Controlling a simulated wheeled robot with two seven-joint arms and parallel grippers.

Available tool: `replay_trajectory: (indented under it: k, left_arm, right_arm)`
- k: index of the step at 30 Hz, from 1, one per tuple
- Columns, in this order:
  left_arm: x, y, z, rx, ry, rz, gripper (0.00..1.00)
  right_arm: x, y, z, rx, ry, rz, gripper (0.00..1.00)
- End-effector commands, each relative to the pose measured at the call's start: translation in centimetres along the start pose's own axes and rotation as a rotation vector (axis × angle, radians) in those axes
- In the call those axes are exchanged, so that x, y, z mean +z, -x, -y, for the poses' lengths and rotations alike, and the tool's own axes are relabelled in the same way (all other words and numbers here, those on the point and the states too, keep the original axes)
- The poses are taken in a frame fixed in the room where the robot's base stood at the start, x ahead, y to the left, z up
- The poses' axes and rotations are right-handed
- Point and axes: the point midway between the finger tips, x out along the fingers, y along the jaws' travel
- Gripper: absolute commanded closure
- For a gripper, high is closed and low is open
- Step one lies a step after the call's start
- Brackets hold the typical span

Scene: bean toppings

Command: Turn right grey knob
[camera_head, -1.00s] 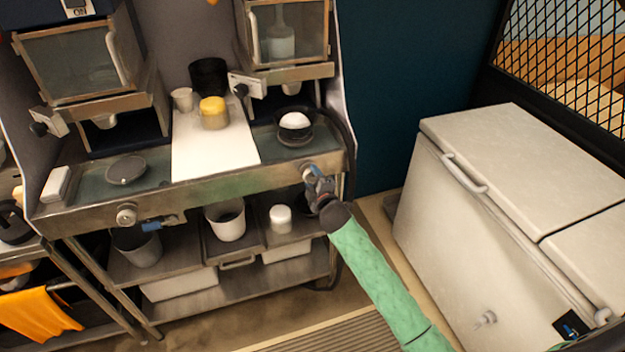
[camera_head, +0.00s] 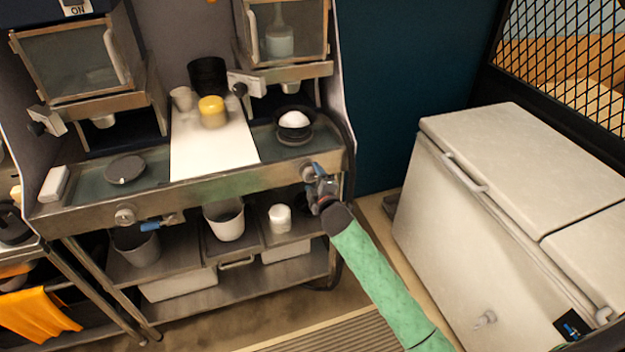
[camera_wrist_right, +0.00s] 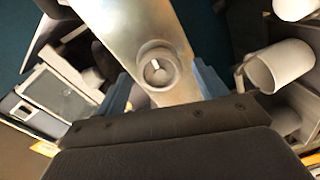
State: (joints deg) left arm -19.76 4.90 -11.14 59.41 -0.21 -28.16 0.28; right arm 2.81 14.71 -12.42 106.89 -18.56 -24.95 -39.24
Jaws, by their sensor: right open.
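The right grey knob (camera_head: 308,172) is on the front metal panel of the counter, at its right end. In the right wrist view the knob (camera_wrist_right: 158,68) is round, with a small white mark, and sits between the blue fingers. My right gripper (camera_head: 319,178) is at the panel by the knob, partly covering it. In the wrist view the right gripper (camera_wrist_right: 160,90) is open, with one finger on each side of the knob and gaps visible. I cannot tell whether a finger touches it. The left grey knob (camera_head: 125,215) is at the panel's left end. My left gripper is not in view.
A black pan holding a white item (camera_head: 294,119) stands on the counter above the right knob. A white board (camera_head: 215,150) bears a yellow-topped cup (camera_head: 212,111). White containers (camera_head: 225,220) stand on the shelf below. A large white chest (camera_head: 490,220) stands to the right.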

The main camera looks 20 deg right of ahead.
Motion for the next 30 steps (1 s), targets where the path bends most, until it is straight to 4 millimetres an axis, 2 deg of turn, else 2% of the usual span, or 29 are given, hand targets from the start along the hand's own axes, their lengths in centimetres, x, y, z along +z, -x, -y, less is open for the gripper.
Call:
replay_trajectory:
  k: [9,15,30]
  left_arm:
    - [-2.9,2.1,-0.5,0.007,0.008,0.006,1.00]
    - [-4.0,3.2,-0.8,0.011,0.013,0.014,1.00]
    - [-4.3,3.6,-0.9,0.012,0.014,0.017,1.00]
  right_arm:
    - [0.1,4.4,0.3,0.000,0.001,0.000,0.29]
    - [0.1,6.1,0.2,-0.001,0.000,0.001,0.29]
    - [0.1,6.5,0.0,0.000,0.000,0.001,0.29]
